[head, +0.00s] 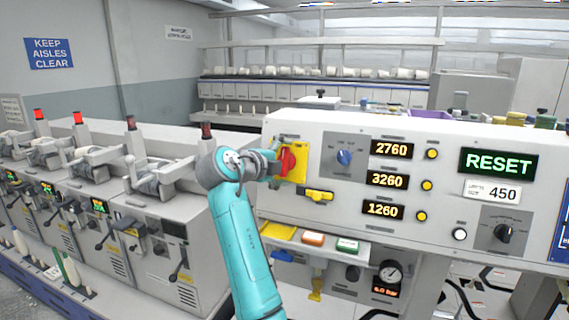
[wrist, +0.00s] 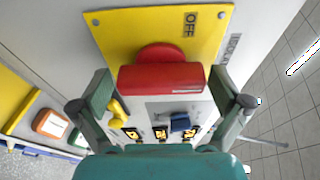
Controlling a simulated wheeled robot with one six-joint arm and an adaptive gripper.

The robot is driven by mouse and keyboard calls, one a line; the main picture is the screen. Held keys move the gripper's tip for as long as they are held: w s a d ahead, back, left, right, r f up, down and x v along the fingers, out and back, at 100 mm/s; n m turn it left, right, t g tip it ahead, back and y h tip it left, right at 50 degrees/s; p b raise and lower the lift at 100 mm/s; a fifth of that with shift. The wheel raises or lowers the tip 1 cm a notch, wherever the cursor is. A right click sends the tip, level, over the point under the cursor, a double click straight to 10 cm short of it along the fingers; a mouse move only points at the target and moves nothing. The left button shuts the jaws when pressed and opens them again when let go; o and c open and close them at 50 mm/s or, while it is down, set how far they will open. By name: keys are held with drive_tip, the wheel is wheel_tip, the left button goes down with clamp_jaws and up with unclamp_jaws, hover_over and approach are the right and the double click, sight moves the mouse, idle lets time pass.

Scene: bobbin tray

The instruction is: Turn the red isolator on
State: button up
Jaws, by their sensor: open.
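The red isolator (head: 287,162) is a red rotary handle on a yellow plate (head: 301,163) at the left end of the white control panel. In the wrist view the red handle (wrist: 160,78) lies crosswise between my fingers, and the yellow plate (wrist: 130,30) carries the word OFF near its top right. My gripper (wrist: 163,103) is open, with one finger on each side of the handle and a visible gap to each end. In the head view my gripper (head: 272,165) is at the handle, and my wrist partly hides it.
A yellow handle (head: 318,196) sits just below the isolator, and a blue knob (head: 344,157) to its right. Coloured buttons (head: 313,239) on a ledge lie below. Winding units with red lamps (head: 78,118) stand to the left. A black knob (head: 502,233) is far right.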

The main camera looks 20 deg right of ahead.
drive_tip(key=v, duration=1.2)
drive_tip(key=shift+a, duration=0.15)
